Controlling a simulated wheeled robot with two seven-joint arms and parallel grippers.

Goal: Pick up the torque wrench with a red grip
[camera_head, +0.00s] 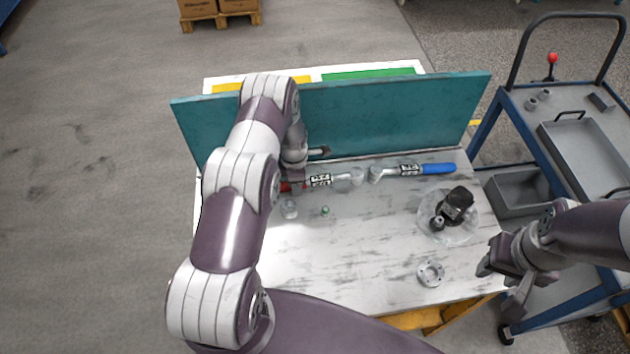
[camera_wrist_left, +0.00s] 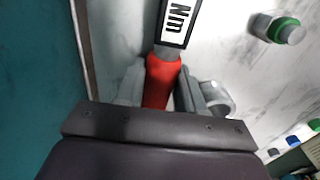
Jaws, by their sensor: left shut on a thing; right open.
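The torque wrench with a red grip (camera_head: 321,180) lies along the back of the worktable, near the teal panel. Its red grip (camera_wrist_left: 160,80) shows between the fingers in the left wrist view, with a white "Nm" label above it. My left gripper (camera_head: 294,181) is shut on the red grip; the arm hides much of it in the head view. A second wrench with a blue grip (camera_head: 437,169) lies to the right, apart from it. My right gripper (camera_head: 502,281) is open and empty near the table's right front corner.
The teal panel (camera_head: 390,115) stands along the table's back edge. A dark motor part (camera_head: 456,203) sits on a clear round dish (camera_head: 462,231). A metal flange (camera_head: 430,273) lies in front. Small parts (camera_head: 289,208) lie near the red wrench. A blue cart (camera_head: 519,104) stands at right.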

